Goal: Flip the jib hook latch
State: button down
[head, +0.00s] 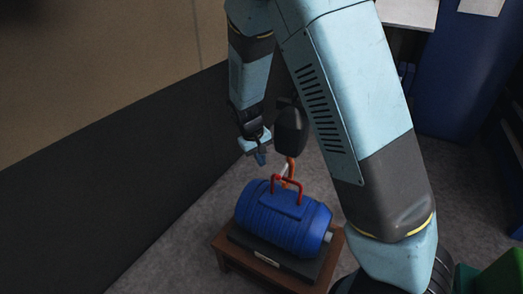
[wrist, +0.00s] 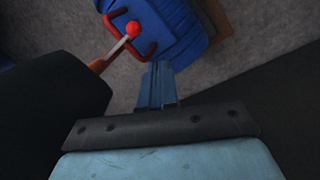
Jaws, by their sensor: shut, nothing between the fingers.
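An orange jib hook (head: 291,170) hangs under a black block (head: 291,128), just above a blue ribbed casting (head: 275,232) with a red handle (head: 300,190). In the wrist view the hook (wrist: 97,65) comes in from the left, and the latch, a pale lever (wrist: 120,46) with a red ball end (wrist: 133,29), lies across the handle opening. I cannot tell whether the hook touches the handle. My gripper (head: 261,159) is shut and empty, left of the hook and above the casting. Its blue fingers (wrist: 157,72) point towards the casting, apart from the latch in the picture.
The casting rests on a low wooden stand (head: 228,257). A wall with a dark lower band (head: 100,190) runs along the left. The black block (wrist: 45,110) fills the left of the wrist view. Blue containers (head: 470,70) stand at back right; a green object (head: 500,275) is at lower right.

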jog(key=d+f, duration=0.3)
jog(key=f, duration=0.1)
jog(key=shift+s+d+f, duration=0.1)
jog(key=shift+s+d, duration=0.3)
